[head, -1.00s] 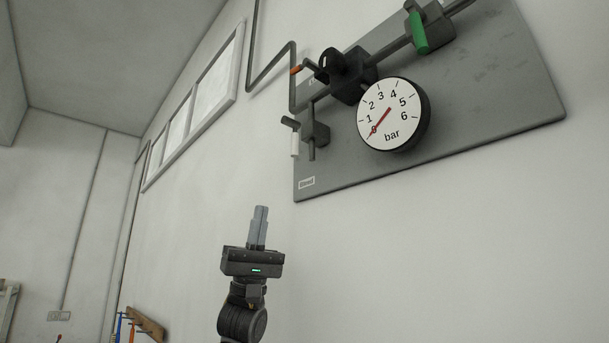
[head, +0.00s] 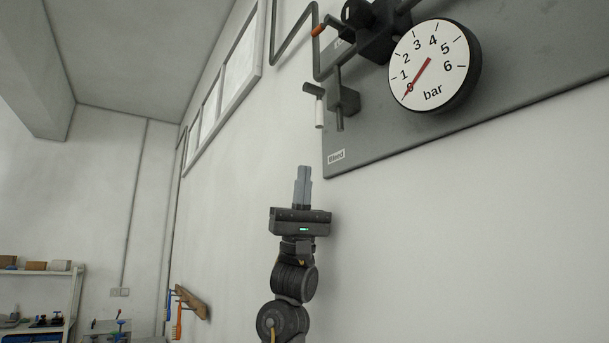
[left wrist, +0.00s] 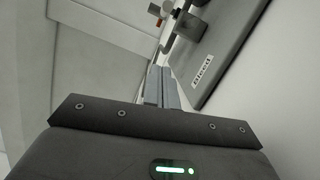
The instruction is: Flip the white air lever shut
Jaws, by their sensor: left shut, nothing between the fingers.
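The white lever (head: 319,112) hangs down from a small dark valve (head: 343,97) at the lower left of the grey wall panel. In the left wrist view the valve (left wrist: 190,26) is near the top, and a small pale piece beside it (left wrist: 154,9) looks like the lever. My left gripper (head: 303,170) points up, below and slightly left of the lever, apart from it. Its two fingers (left wrist: 160,72) are together with nothing between them. My right gripper is in neither view.
A round bar gauge (head: 434,65) sits on the panel (head: 420,125), its red needle at about 0. An orange-tipped handle (head: 319,30) and bent pipe are above the lever. A label (head: 336,157) marks the panel's lower corner. The wall below is clear.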

